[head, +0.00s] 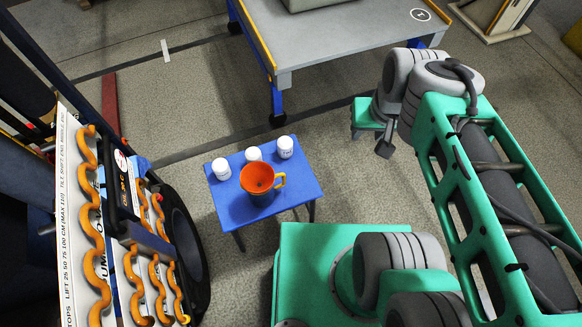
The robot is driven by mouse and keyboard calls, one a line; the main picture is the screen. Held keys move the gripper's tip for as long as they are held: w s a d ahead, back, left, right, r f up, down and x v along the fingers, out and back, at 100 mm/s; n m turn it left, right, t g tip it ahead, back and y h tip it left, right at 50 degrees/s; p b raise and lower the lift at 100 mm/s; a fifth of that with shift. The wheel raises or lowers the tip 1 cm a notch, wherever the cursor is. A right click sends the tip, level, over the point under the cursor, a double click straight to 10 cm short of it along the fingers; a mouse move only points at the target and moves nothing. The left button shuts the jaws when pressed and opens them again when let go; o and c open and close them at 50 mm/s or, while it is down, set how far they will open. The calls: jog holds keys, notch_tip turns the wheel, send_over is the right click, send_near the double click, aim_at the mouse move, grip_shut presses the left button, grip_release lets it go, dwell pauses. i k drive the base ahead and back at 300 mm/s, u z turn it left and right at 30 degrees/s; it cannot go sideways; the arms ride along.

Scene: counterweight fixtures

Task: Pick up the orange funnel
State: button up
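The orange funnel (257,175) stands mouth up on a small blue table (228,211) in the head view. I look down into its wide orange mouth, with a dark spot at the bottom. A yellow handle (280,181) sticks out at its right side. Its lower part is in shade and hard to make out. My green arm comes in from the right. The end of the arm, where my gripper (372,138) seems to be, is right of the blue table and clearly apart from the funnel. Its fingers are too unclear to tell open from shut.
Three white jars (285,147) stand along the back edge of the blue table, close behind the funnel. A rack with orange wavy strips (95,225) and a black wheel (185,238) are at the left. A grey workbench (345,40) stands behind. Floor between is clear.

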aim_at(257, 177)
jog(key=z, duration=0.1)
jog(key=k, duration=0.7)
jog(key=u, duration=0.85)
jog(key=i, duration=0.5)
jog(key=u, duration=0.05)
